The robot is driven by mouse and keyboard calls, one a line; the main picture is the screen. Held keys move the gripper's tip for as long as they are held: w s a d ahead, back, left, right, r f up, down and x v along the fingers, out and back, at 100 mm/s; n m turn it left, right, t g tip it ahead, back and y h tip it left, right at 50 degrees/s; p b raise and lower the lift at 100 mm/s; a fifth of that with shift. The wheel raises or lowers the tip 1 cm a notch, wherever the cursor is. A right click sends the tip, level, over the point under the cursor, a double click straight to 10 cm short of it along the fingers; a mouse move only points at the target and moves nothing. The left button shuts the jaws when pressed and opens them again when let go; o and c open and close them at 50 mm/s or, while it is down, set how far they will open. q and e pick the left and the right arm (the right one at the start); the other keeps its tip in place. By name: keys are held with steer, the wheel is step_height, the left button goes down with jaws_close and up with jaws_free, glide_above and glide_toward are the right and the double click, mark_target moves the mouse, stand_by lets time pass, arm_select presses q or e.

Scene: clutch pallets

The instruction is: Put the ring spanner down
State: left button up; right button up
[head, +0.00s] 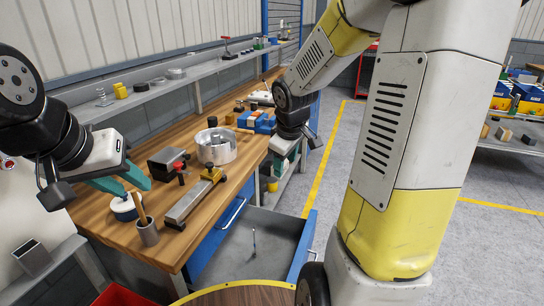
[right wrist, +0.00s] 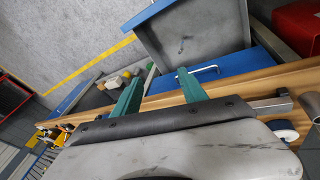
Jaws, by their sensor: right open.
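A small thin tool (head: 254,243), probably the ring spanner, lies in the open drawer (head: 225,262) below the workbench. In the right wrist view a small dark mark (right wrist: 182,46) shows on the drawer floor, too small to identify. My right gripper (head: 285,158) is beyond the drawer, by the bench's front edge. Its fingers (right wrist: 158,88) are spread with nothing between them in the right wrist view. My left gripper (head: 122,182) is over the near left of the bench, its teal fingers apart, just above a white and blue round object (head: 125,208).
On the workbench (head: 245,165) stand a metal pot (head: 216,147), a vise-like block (head: 168,164), a long clamp or gauge (head: 194,197) and a cup (head: 147,232). The open drawer juts into the aisle. Grey floor (head: 300,190) is free beyond it.

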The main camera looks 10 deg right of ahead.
steer(key=s+a+r+m+t+y, duration=0.1)
steer(key=s+a+r+m, duration=0.2)
steer(key=s+r, duration=0.3)
steer(key=s+a+r+m+y, duration=0.1)
steer(key=s+r+m, duration=0.3)
steer(key=s, duration=0.8)
steer(key=shift+a+r+t+y, duration=0.4)
steer(key=shift+a+r, duration=0.5)
steer(key=shift+r, duration=0.05)
steer(key=shift+s, duration=0.1)
